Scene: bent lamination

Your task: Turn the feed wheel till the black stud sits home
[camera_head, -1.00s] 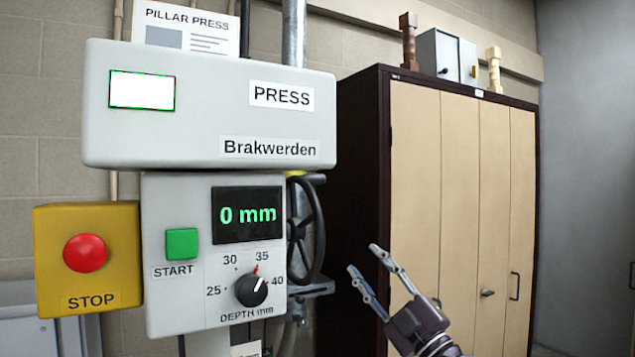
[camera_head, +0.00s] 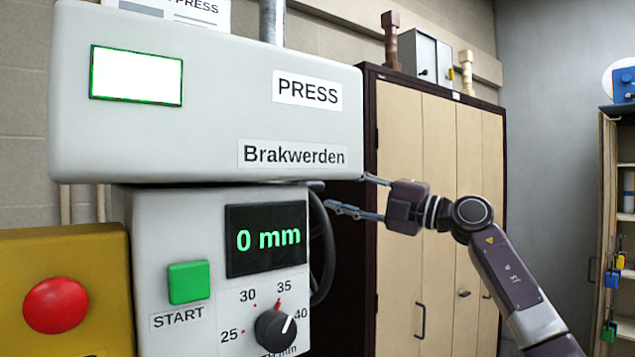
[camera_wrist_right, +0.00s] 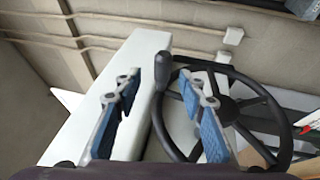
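The feed wheel (camera_head: 330,248) is a black spoked handwheel on the right side of the grey press. In the head view the press housing hides most of it. The right wrist view shows more of the wheel (camera_wrist_right: 230,108), with an upright grip knob (camera_wrist_right: 164,68) on its rim. My right gripper (camera_head: 347,192) is open beside the upper part of the wheel. In the right wrist view its blue-padded fingers (camera_wrist_right: 160,85) appear on either side of the knob; contact cannot be told. I cannot make out a black stud. My left gripper is not in view.
The press head (camera_head: 205,125) overhangs the control box, whose display (camera_head: 267,240) reads 0 mm. A depth dial (camera_head: 275,330), a green START button (camera_head: 188,282) and a red STOP button (camera_head: 55,305) face me. A tall cabinet (camera_head: 400,150) stands behind my right arm.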

